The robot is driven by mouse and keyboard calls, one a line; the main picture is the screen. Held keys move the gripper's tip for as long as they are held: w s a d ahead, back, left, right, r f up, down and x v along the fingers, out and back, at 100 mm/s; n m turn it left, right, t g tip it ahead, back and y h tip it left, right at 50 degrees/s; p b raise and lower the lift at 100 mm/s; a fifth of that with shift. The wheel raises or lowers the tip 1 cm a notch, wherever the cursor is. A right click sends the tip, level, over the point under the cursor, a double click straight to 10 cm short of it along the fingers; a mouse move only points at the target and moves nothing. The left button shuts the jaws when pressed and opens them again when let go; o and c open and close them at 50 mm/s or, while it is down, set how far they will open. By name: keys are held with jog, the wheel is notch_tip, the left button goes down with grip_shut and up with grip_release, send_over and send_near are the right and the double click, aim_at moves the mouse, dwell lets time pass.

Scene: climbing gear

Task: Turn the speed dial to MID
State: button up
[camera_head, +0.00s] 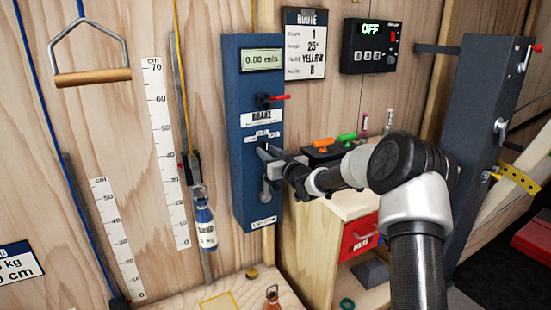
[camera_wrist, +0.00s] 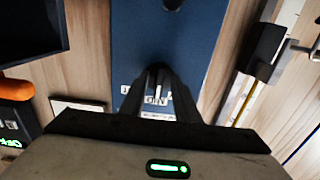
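A tall blue panel (camera_head: 243,110) on the wooden wall has a display reading 0.00 m/s, a red-handled brake lever (camera_head: 276,98) and small white labels. My gripper (camera_head: 264,154) is at the front of the panel, just below the lower small label (camera_head: 262,135).
A grey crank handle (camera_head: 266,190) hangs low on the panel, below my gripper. A black box reading OFF (camera_head: 371,46) is at the right. A cabinet with a red drawer (camera_head: 360,237) stands below my arm.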

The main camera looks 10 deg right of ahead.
jog(key=p+v, duration=0.1)
jog(key=v, duration=1.6)
jog(key=shift+p, duration=0.35)
